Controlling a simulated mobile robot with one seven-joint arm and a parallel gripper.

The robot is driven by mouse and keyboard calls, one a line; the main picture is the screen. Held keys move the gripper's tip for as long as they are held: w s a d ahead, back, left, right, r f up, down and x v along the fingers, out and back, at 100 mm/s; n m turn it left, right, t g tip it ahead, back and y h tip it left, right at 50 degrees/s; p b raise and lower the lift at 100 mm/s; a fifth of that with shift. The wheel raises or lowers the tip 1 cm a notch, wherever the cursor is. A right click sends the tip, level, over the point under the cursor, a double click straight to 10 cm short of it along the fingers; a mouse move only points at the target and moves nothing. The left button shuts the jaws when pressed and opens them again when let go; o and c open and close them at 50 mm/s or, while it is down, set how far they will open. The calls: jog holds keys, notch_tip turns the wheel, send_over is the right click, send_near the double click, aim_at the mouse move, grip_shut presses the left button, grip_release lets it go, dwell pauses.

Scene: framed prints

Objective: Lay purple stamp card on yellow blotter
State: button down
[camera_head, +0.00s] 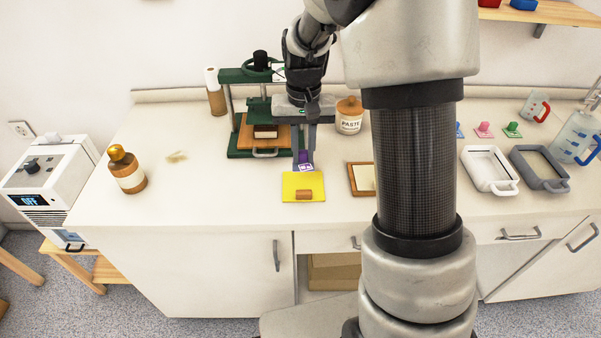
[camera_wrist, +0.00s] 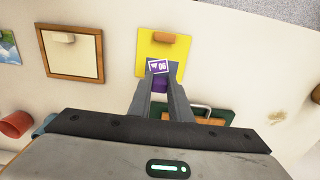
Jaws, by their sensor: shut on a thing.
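The purple stamp card (camera_head: 306,167) has a white print on its face and a dark purple grip. My gripper (camera_head: 304,156) is shut on it, above the back edge of the yellow blotter. In the wrist view the card (camera_wrist: 158,67) shows just beyond my fingertips (camera_wrist: 160,85), overlapping the near edge of the blotter in the picture. The yellow blotter (camera_head: 291,190) lies flat on the counter, with a small brown block (camera_head: 304,194) on it. It also shows in the wrist view (camera_wrist: 150,52). I cannot tell whether the card touches the blotter.
A green press (camera_head: 232,104) stands behind, left of my gripper. A paste jar (camera_head: 349,117) is behind right. A wood-framed board (camera_head: 361,180) lies right of the blotter. A brown bottle (camera_head: 128,172) stands at left. The counter between bottle and blotter is mostly clear.

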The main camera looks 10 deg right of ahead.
aim_at(303, 162)
jog(key=shift+f+b, duration=0.35)
jog(key=shift+f, duration=2.45)
jog(key=shift+f, duration=0.2)
jog(key=c, duration=1.6)
grip_release()
jog(key=shift+c, duration=0.2)
